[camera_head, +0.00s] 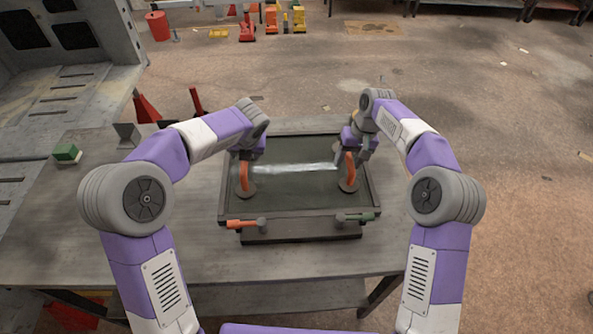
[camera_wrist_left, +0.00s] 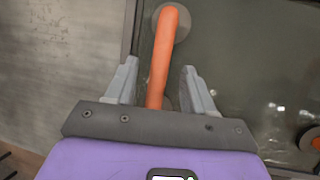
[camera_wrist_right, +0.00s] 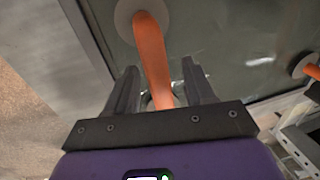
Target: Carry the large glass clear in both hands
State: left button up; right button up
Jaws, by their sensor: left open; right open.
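The large glass (camera_head: 296,190) is a dark greenish pane with a bright reflection, lying in a dark frame (camera_head: 228,216) on the bench. Two orange handles on round grey pads sit on it, a left handle (camera_head: 244,176) and a right handle (camera_head: 349,166). My left gripper (camera_wrist_left: 158,80) is open, its fingers on either side of the left handle. My right gripper (camera_wrist_right: 157,82) is open, its fingers on either side of the right handle. Neither gripper visibly presses on its handle. In the head view my left fingertips are mostly hidden behind the wrist.
The grey bench (camera_head: 130,235) has free room left of the frame. A green block (camera_head: 66,153) lies at the far left. Open floor (camera_head: 500,180) lies to the right.

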jog(key=shift+r, duration=0.25)
pick_arm(q)
jog(key=v, duration=0.6)
jog(key=shift+r, duration=0.25)
pick_arm(e)
notch_tip(320, 180, up, 11)
jog(key=d, duration=0.2)
jog(key=shift+w+d+r, duration=0.15)
pick_arm(q)
jog(key=shift+s+d, duration=0.15)
